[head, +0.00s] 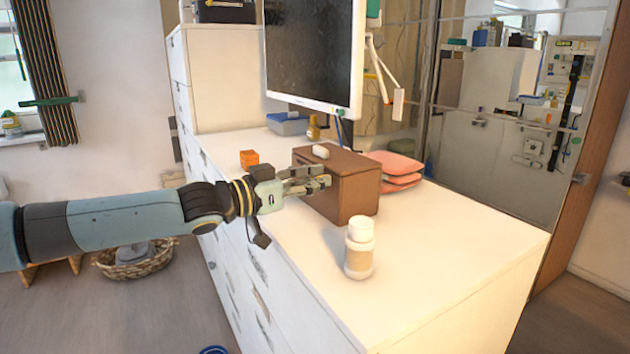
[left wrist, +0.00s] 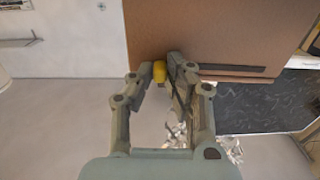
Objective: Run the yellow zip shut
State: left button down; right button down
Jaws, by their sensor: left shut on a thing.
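A brown box-shaped case (head: 357,194) stands on the white chest top, and its brown face (left wrist: 215,30) fills the upper part of the left wrist view. A dark line, which looks like the zip (left wrist: 235,68), runs along that face near its edge. The yellow zip pull (left wrist: 159,71) sits between my left fingertips. My left gripper (head: 318,183) is at the left side of the case, shut on the yellow pull; it also shows in the left wrist view (left wrist: 166,73). The pull is hidden in the head view. My right gripper is in neither view.
A white bottle (head: 359,256) stands in front of the case. An orange cube (head: 249,158) lies behind my left gripper, and folded pink cloths (head: 402,172) lie right of the case. A monitor (head: 315,50) rises behind. The chest top's right front is clear.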

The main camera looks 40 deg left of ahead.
aim_at(296, 160)
pick_arm(q)
jog(key=w+a+b, duration=0.1)
jog(key=a+b, duration=0.1)
jog(key=a, duration=0.1)
jog(key=w+a+b, duration=0.1)
jog(key=a+b, duration=0.2)
jog(key=a, duration=0.1)
jog(key=a+b, duration=0.2)
jog(key=a, duration=0.2)
jog(key=shift+w+a+f, duration=0.25)
jog(key=shift+w+f, duration=0.1)
jog(key=shift+w, duration=0.05)
jog(key=shift+w+a+r+b, duration=0.1)
jog(key=shift+a+b, duration=0.25)
jog(key=shift+b, duration=0.1)
jog(key=shift+a+r, duration=0.1)
jog(key=shift+a, duration=0.1)
jog(key=shift+r, duration=0.15)
